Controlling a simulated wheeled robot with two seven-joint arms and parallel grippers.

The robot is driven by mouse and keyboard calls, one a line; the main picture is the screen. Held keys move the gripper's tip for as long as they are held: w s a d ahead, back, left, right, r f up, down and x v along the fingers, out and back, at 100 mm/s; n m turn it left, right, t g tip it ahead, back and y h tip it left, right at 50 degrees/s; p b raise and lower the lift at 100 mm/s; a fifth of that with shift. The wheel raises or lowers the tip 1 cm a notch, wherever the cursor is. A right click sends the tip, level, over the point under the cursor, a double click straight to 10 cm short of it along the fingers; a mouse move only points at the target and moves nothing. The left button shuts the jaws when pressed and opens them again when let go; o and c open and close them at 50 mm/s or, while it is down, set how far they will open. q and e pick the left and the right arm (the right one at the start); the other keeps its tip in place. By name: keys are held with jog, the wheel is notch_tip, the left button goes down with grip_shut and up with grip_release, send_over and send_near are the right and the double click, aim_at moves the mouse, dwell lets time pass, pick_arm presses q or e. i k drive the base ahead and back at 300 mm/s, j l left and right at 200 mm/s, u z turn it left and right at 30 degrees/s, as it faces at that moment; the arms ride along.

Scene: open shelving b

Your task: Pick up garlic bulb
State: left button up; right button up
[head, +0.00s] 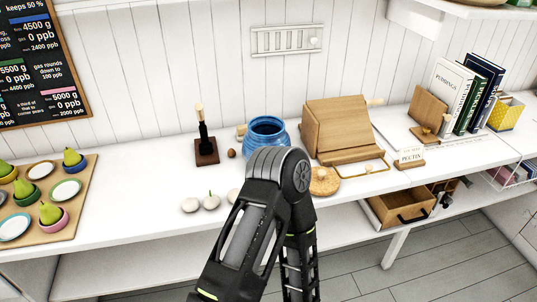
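Several pale garlic bulbs stand in a short row near the front edge of the white counter. One garlic bulb (190,205) is at the left of the row. A second garlic bulb (211,201) with a short stem is beside it. A third pale bulb (233,195) is at the right, close to my black arm and partly covered by it. My arm rises from the bottom middle and bends at a large joint over the counter edge. Neither gripper's fingers show in the head view.
Behind the bulbs are a blue glass jar (267,134), a small brown nut-like thing (231,153) and a dark stand (206,151). A wooden box (337,125) and round wooden lid (324,181) are to the right. A pear board (75,217) is left. Counter between board and bulbs is clear.

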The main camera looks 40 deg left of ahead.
aim_at(189, 204)
jog(key=u, duration=2.1)
jog(key=l+z, duration=0.1)
jog(key=z, duration=0.35)
